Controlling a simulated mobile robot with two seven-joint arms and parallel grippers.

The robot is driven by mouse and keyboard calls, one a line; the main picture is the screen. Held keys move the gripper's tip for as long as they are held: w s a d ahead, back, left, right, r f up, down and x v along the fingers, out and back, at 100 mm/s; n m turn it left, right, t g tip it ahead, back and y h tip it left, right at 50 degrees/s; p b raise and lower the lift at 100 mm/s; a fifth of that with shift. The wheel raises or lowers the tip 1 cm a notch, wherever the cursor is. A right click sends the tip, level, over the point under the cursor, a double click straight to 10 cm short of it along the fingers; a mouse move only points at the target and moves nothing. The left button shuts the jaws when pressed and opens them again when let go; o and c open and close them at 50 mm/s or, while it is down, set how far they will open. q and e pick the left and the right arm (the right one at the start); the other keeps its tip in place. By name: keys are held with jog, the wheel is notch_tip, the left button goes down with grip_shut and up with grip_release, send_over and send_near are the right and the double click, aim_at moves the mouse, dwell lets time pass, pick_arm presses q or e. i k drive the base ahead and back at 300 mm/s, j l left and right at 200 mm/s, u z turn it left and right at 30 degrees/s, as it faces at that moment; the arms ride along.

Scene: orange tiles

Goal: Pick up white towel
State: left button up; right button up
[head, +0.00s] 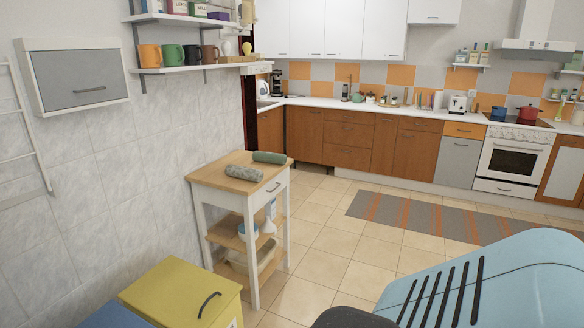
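A pale grey-white, speckled roll of cloth (244,172) lies on the wooden top of a small white cart (207,178) left of the picture's middle. It is the closest match to a white towel in view. A dark green roll (269,157) lies just behind it and to its right on the same top. Neither of my grippers shows in the head view.
The cart's lower shelves hold a bowl and bottle. A yellow cabinet (170,290) stands in front at lower left. A light-blue slotted surface (530,275) fills the lower right. Open tiled floor (325,240) lies right of the cart, with a striped rug (425,218) beyond.

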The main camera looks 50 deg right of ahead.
aim_at(243, 173)
jog(key=z, duration=1.55)
